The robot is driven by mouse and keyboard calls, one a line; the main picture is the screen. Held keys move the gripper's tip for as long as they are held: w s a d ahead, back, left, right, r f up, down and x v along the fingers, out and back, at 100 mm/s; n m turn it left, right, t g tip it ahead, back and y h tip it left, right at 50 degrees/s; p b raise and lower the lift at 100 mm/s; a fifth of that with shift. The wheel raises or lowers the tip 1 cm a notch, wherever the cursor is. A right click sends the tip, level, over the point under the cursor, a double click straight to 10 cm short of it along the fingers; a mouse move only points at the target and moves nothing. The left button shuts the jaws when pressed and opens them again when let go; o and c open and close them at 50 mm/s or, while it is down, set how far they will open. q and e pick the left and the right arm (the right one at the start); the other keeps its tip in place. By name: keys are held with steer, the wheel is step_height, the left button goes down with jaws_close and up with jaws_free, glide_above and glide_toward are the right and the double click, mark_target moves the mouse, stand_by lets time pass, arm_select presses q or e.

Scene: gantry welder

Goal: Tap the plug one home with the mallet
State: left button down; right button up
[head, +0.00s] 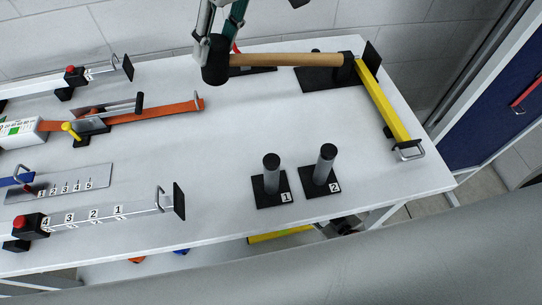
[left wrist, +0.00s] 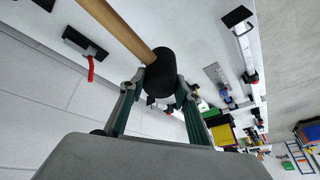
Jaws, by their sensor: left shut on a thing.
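The mallet has a wooden handle (head: 285,60) and a black cylindrical end (head: 215,66). My left gripper (head: 222,40) comes down from the top and is shut on that black end. In the left wrist view, the gripper (left wrist: 158,90) has its fingers on both sides of the black end (left wrist: 160,70), and the handle (left wrist: 118,30) runs to the upper left. The handle's other end in the head view meets a black piece (head: 347,66) near the yellow bar. Plug one (head: 271,174) and plug two (head: 324,165) are grey, black-topped cylinders upright on black bases labelled 1 and 2.
A yellow bar (head: 385,105) with a metal handle lies at the table's right. An orange strip (head: 150,112) and a numbered rail (head: 95,217) with a black end plate lie at the left. The table (head: 220,160) is clear between the rail and the plugs.

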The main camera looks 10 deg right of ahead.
stand_by(0.4)
arm_select(q)
steer(key=s+d+m+h+p, duration=0.1)
steer(key=s+d+m+h, duration=0.15)
steer(key=s, duration=0.45)
steer(key=s+d+m+h+p, duration=0.1)
steer(key=s+d+m+p, duration=0.2)
steer(key=s, duration=0.5)
steer(key=shift+t+y, duration=0.25)
steer(key=shift+t, duration=0.15)
steer(key=shift+d+f+b, duration=0.2)
steer(key=shift+f+b, duration=0.95)
steer(key=shift+f, duration=0.1)
steer(key=shift+d+f+b, duration=0.2)
steer(key=shift+f+b, duration=0.9)
steer(key=shift+f, duration=0.15)
